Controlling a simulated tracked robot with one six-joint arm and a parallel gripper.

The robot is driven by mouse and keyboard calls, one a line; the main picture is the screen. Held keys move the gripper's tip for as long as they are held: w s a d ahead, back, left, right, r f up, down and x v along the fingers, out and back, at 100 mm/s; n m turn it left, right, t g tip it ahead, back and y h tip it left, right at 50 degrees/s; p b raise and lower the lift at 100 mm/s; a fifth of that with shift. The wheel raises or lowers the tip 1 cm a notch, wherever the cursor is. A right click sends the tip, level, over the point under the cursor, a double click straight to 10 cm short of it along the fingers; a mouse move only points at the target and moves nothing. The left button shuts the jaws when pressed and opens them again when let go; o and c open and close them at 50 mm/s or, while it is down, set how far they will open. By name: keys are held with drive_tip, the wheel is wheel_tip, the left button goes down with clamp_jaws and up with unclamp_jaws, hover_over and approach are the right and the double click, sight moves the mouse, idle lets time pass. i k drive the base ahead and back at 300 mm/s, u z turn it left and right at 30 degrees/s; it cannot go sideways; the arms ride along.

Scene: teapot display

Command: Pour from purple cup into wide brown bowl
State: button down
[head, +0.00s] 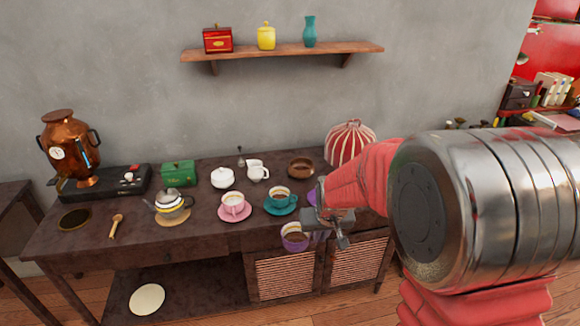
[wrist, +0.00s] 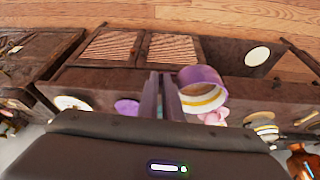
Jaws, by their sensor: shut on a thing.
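The purple cup (head: 293,245) is at the table's front edge in the head view, with brown liquid showing inside it. It looks roughly upright. My gripper (head: 328,226) is shut on it from its right side. In the wrist view, my gripper (wrist: 166,84) has its fingers close together beside the purple cup (wrist: 203,78). The wide brown bowl (head: 301,174) sits farther back on the table, behind the teal cup and apart from my gripper. I cannot make out the bowl in the wrist view.
A purple saucer (head: 312,197) is partly hidden behind my arm. A teal cup (head: 281,203) and a pink cup (head: 233,206) stand on saucers left of my gripper. A striped cozy (head: 350,141), white pot (head: 222,179), white creamer (head: 259,174) and teapot (head: 172,207) stand around the table.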

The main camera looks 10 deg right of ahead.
sight(298, 168)
drive_tip(key=u, duration=0.75)
drive_tip(key=i, duration=1)
drive_tip(key=u, duration=0.05)
